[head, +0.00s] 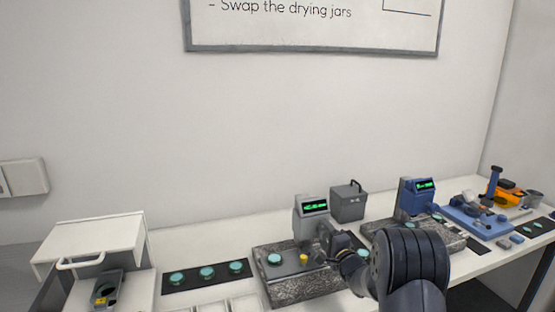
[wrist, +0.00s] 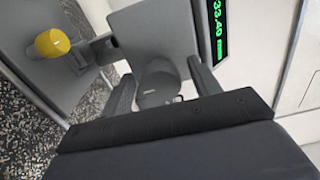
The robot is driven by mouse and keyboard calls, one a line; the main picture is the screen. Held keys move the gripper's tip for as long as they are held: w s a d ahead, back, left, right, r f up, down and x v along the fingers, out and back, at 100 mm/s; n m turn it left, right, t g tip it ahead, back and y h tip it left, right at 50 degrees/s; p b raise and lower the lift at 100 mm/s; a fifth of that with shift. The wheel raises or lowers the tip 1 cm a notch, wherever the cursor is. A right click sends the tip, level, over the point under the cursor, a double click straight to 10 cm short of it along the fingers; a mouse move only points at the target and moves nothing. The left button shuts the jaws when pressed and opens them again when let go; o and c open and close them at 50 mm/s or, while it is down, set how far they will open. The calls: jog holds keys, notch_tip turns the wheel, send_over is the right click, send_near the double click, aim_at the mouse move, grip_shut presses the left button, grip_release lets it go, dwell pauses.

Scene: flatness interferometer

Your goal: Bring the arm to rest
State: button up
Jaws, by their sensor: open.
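My dark arm (head: 410,262) reaches over the front of the bench. My gripper (head: 345,250) is beside the grey instrument (head: 311,207) with a green display, above its speckled stone base (head: 290,287). In the wrist view my gripper (wrist: 163,85) is open, its two dark fingers apart. A grey part of the instrument (wrist: 155,40) shows beyond and between the fingers; I cannot tell whether they touch it. A yellow knob (wrist: 52,43) is to the left of the fingers, and the green display (wrist: 214,30) is to the right.
A teal disc (head: 275,259) lies on the stone base. A black strip with several teal discs (head: 207,273) is to the left, near a white open-fronted box (head: 95,235). A grey box (head: 348,203) stands behind. A blue instrument (head: 414,200) and blue fixture (head: 475,220) are to the right.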

jog(key=shift+w+a+f+n, duration=0.1)
jog(key=shift+w+n, duration=0.2)
jog(key=shift+w, duration=0.05)
jog(key=n+b, duration=0.1)
jog(key=n, duration=0.2)
jog(key=shift+s, duration=0.1)
jog(key=n+b, duration=0.2)
jog(key=n, duration=1)
jog(key=n+p, duration=0.1)
jog(key=n, duration=0.4)
jog(key=shift+d, duration=0.2)
